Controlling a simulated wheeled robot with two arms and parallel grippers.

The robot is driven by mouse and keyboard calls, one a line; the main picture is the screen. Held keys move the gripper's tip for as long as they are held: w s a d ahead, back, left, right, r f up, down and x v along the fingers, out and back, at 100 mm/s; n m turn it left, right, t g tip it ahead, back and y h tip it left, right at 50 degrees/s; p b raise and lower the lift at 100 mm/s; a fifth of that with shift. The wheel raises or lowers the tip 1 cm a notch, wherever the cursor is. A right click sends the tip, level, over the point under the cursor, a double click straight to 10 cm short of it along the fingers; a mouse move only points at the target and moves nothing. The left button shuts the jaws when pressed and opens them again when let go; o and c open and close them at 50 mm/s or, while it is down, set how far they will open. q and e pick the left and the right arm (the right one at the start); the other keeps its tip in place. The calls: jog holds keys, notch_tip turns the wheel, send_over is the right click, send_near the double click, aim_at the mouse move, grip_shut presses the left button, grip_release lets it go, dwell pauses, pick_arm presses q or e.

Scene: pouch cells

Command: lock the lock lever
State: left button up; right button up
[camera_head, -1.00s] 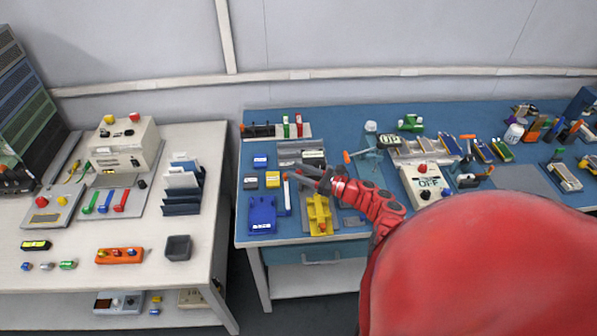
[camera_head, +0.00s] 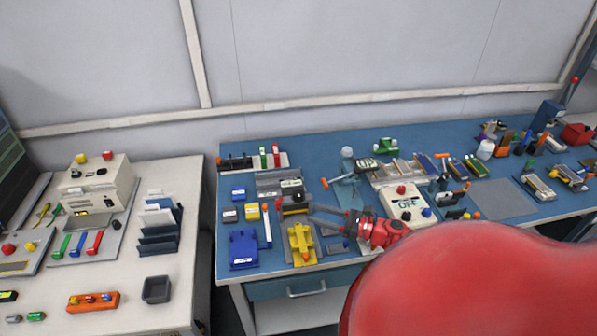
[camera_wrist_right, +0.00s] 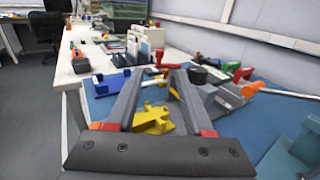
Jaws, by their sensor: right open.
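I cannot tell for certain which part is the lock lever. A grey fixture (camera_head: 268,183) with a dark block and black knob (camera_head: 298,196) stands at the table's left part. A yellow fixture (camera_head: 302,243) with an orange knob sits in front of it and also shows in the right wrist view (camera_wrist_right: 152,120). An orange-tipped lever (camera_head: 340,178) stands to the right. My right gripper (camera_head: 311,214) is open and empty, above the table just behind the yellow fixture. Its fingers also show in the right wrist view (camera_wrist_right: 157,74). My left gripper is out of view.
A blue tray (camera_head: 243,250) and a white orange-tipped stick (camera_head: 267,228) lie left of the yellow fixture. A white control box (camera_head: 404,205) marked OFF stands on the right. A white table (camera_head: 190,262) with coloured switches is across a gap at left.

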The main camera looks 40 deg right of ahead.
jog(key=v, duration=0.3)
jog(key=shift+s+d, duration=0.2)
jog(key=shift+s, duration=0.1)
dwell(0.4)
